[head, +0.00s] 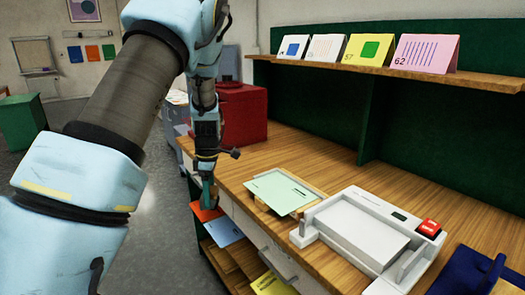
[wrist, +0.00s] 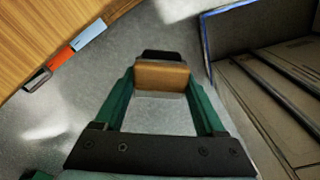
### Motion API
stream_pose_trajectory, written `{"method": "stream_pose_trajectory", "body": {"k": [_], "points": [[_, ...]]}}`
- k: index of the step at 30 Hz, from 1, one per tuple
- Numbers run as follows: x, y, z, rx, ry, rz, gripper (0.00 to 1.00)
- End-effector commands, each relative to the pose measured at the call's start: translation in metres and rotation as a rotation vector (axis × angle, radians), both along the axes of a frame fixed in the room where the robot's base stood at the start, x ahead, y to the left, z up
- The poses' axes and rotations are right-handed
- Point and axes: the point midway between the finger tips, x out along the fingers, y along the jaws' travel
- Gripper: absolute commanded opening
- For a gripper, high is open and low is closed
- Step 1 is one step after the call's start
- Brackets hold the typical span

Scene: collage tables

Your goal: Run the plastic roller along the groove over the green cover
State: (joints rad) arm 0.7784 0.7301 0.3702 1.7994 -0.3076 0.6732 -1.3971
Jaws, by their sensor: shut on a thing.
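The pale green cover (head: 280,191) lies on a light wooden board (head: 318,194) on the table. Fine lines show near its right side; I cannot make out the groove clearly. My gripper (head: 207,198) hangs beyond the table's left edge, apart from the cover and to its left.
A white machine (head: 365,228) with a red button block (head: 429,228) stands right of the cover. A red box (head: 240,115) is at the table's far end. Orange and blue sheets (head: 222,232) lie on a lower shelf. Cards stand on the upper shelf (head: 490,79).

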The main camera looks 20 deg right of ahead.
Motion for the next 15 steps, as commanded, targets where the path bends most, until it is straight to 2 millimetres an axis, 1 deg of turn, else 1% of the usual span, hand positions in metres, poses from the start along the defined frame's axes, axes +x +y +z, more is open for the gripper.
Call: {"method": "stream_pose_trajectory", "body": {"k": [1,3,6,10,12,15], "points": [[-0.005,-0.024,0.022,0.002,-0.005,0.062,0.23],[-0.014,-0.051,0.039,0.007,-0.006,0.175,0.23],[-0.028,-0.087,0.062,0.014,-0.007,0.324,0.23],[-0.046,-0.123,0.085,0.022,-0.007,0.479,0.23],[-0.054,-0.135,0.093,0.025,-0.007,0.538,0.23],[-0.061,-0.146,0.100,0.028,-0.005,0.593,0.23]]}}
